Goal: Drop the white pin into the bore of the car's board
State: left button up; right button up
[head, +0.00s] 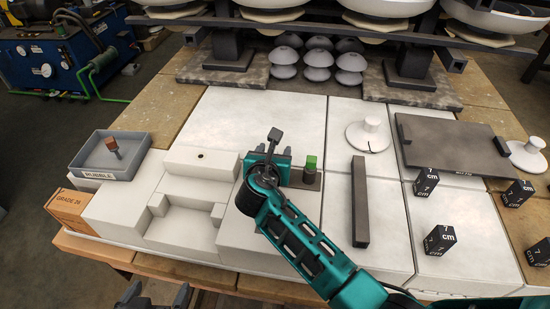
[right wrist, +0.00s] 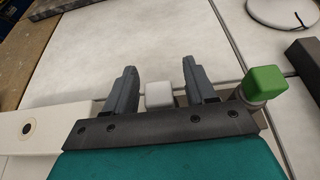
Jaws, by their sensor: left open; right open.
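The white pin (right wrist: 159,95) shows its square top between the two fingers of my right gripper (right wrist: 159,72) in the right wrist view. The fingers are apart, with gaps beside the pin. In the head view the right gripper (head: 268,160) points down and hides the pin. The car's white board (head: 225,162) has a dark round bore (head: 201,154), left of the right gripper; the bore also shows at left in the right wrist view (right wrist: 27,128). My left gripper (head: 155,296) is open and empty at the bottom edge.
A green-topped pin (head: 311,162) stands just right of the right gripper. A dark bar (head: 360,202) lies further right. A grey rubble tray (head: 80,158) holds a brown-topped piece at left. Black cubes (head: 440,240) and a dark plate (head: 455,143) are at right.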

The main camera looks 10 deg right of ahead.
pick_arm(q)
jog(key=shift+s, duration=0.15)
pick_arm(e)
jog(key=c, duration=0.3)
grip_shut()
pick_arm(q)
jog(key=shift+s+a+f, duration=0.1)
jog(key=shift+s+f, duration=0.05)
jog(key=shift+s, duration=0.05)
